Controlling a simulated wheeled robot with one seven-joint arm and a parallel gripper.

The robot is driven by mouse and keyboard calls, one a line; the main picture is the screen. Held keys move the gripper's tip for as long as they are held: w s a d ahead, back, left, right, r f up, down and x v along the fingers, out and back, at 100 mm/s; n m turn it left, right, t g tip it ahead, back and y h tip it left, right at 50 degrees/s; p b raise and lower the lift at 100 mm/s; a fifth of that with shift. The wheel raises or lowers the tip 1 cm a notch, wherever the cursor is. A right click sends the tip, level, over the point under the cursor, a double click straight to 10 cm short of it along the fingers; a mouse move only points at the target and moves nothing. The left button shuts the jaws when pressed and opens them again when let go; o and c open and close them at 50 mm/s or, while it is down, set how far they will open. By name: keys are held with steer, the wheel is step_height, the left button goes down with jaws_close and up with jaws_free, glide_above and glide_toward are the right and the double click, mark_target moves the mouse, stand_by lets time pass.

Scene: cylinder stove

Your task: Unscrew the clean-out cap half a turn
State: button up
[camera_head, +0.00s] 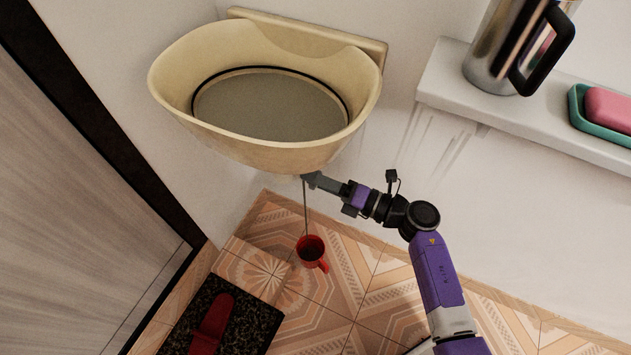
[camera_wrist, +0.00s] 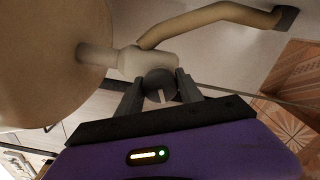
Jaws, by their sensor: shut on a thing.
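The clean-out cap (camera_wrist: 158,84) is a dark grey, round piece with a pale slot-like mark, at the end of the beige drain fitting (camera_wrist: 148,63) in the wrist view. My gripper (camera_wrist: 160,90) has one finger on each side of the cap and is shut on it. In the head view my gripper (camera_head: 312,180) is just under the beige basin (camera_head: 250,148), which hides the cap. A thin stream (camera_head: 305,210) runs from beside my fingertips down to the red mug (camera_head: 311,252) on the floor. How far the cap is turned cannot be told.
A curved beige pipe (camera_wrist: 215,15) leads from the fitting to the wall. A ledge (camera_head: 450,85) at right holds a metal jug (camera_head: 492,50) and a green dish (camera_head: 580,108) with pink soap. A dark mat (camera_head: 250,325) with red footwear (camera_head: 212,320) lies near the door.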

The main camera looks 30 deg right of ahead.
steer(key=n+b, duration=0.1)
steer(key=n, duration=0.1)
steer(key=n+b, duration=0.1)
steer(key=n, duration=0.1)
steer(key=n+b, duration=0.2)
steer(key=n, duration=0.1)
steer(key=shift+s+f, duration=0.1)
steer(key=shift+f, duration=0.2)
steer(key=n+b, duration=0.3)
steer(key=n, duration=0.2)
steer(key=shift+r+n, duration=0.1)
steer(key=shift+n, duration=0.3)
steer(key=shift+b, duration=0.3)
steer(key=o, duration=1.3)
steer(key=shift+r, duration=0.15)
steer(key=shift+o, duration=0.2)
steer(key=p+v, duration=0.1)
steer(key=v, duration=0.7)
steer(key=shift+p, duration=0.3)
